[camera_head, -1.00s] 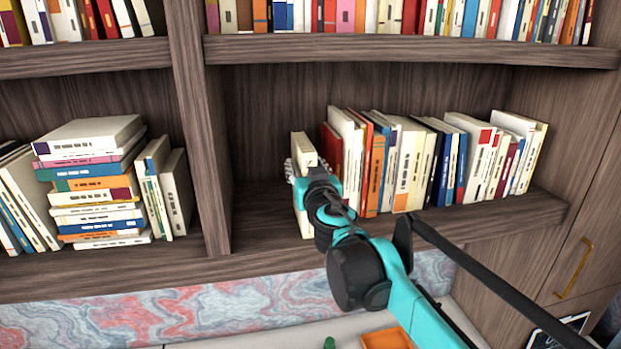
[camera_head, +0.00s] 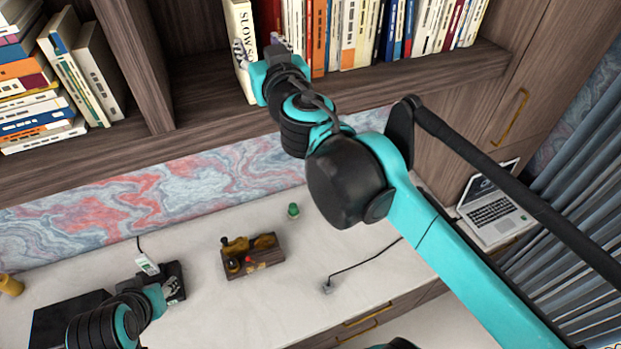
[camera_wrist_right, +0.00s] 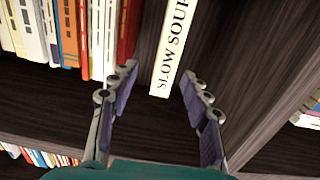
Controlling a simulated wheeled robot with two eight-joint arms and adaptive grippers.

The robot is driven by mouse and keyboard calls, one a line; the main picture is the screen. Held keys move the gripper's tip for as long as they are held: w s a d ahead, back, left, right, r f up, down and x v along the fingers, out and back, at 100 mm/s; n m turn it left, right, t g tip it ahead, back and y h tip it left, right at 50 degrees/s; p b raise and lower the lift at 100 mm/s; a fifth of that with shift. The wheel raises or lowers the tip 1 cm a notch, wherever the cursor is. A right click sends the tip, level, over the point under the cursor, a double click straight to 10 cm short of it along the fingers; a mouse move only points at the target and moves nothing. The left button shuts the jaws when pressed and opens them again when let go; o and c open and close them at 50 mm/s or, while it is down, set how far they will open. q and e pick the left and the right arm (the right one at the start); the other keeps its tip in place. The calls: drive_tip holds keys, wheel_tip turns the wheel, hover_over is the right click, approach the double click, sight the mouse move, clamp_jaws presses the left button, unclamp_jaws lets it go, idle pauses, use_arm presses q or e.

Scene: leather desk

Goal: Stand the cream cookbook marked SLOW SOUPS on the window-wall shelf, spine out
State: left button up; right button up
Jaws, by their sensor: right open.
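The cream cookbook (camera_head: 241,18) marked SLOW SOUPS stands upright on the shelf (camera_head: 205,95), spine out, at the left end of a row of books in the head view. A narrow gap parts it from the red book beside it. In the right wrist view, the lettered spine (camera_wrist_right: 173,48) shows between and beyond the open fingers. My right gripper (camera_head: 262,48) is open in front of the book, its fingertips apart on both sides of the spine's lower end (camera_wrist_right: 158,82). My left gripper (camera_head: 170,284) is low at the left over the counter; its fingers are unclear.
A wooden upright (camera_head: 135,65) stands left of the bay, with bare shelf between it and the cookbook. Below, the counter (camera_head: 290,285) holds a wooden organizer (camera_head: 252,262), a green item (camera_head: 293,211) and a laptop (camera_head: 490,210).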

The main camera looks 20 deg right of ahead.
drive_tip(key=s+d+f+m+g+h, duration=0.1)
drive_tip(key=s+d+f+g+h, duration=0.3)
drive_tip(key=f, duration=0.6)
drive_tip(key=s+d+f+m+g, duration=0.2)
drive_tip(key=s+d+f, duration=0.35)
drive_tip(key=f, duration=0.35)
drive_tip(key=s+a+f+n+g+y, duration=0.1)
drive_tip(key=s+a+f+g+y, duration=0.1)
drive_tip(key=s+f, duration=0.3)
drive_tip(key=s+a+f+n+g+y, duration=0.2)
drive_tip(key=s+a+f+g, duration=0.1)
drive_tip(key=f, duration=0.8)
drive_tip(key=s+a, duration=0.1)
drive_tip(key=s, duration=0.1)
drive_tip(key=shift+s+y, duration=0.3)
drive_tip(key=shift+a+f, duration=0.1)
drive_tip(key=shift+f, duration=0.05)
wheel_tip(320, 180, down, 32)
drive_tip(key=b, duration=3.1)
drive_tip(key=shift+r+b, duration=0.25)
drive_tip(key=shift+b, duration=0.15)
